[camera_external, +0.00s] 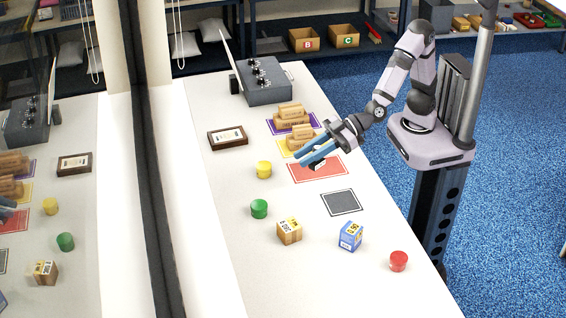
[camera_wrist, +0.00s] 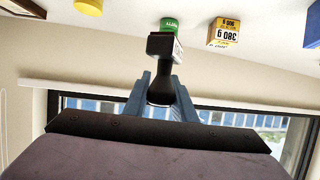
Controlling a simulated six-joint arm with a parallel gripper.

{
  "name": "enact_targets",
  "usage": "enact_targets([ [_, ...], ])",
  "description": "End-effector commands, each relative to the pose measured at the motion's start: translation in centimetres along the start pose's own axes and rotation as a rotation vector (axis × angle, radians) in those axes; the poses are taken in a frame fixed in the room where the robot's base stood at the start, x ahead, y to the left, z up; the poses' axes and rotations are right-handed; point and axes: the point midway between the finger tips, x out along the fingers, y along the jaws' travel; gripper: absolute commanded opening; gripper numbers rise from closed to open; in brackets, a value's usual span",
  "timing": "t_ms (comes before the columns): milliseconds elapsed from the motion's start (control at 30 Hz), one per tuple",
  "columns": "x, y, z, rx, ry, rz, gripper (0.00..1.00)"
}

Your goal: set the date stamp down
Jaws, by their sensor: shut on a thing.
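My gripper (camera_external: 308,157) is shut on the date stamp (camera_external: 318,164), a black stamp with a dark block at its end. In the wrist view the date stamp (camera_wrist: 160,75) sits between the blue fingers of my gripper (camera_wrist: 160,92), its block end pointing away from my wrist and a pale label on its side. In the external view the stamp shows over the red mat (camera_external: 331,175). I cannot tell whether it touches the mat. My fingers partly hide the stamp.
A dark square mat (camera_external: 341,202) lies in front, empty. Yellow (camera_external: 264,170), green (camera_external: 259,209) and red (camera_external: 398,261) tubs, a brown box (camera_external: 289,231) and a blue box (camera_external: 351,236) stand nearby.

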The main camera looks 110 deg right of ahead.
Motion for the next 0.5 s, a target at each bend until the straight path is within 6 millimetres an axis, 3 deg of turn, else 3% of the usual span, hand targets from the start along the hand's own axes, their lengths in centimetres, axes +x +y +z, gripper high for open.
enact_targets([
  [367, -0.9, 6.7, -2.1, 0.095, 0.002, 0.219, 0.02],
  [500, -2.4, 10.6, -2.2, 0.152, 0.0, 0.365, 0.02],
])
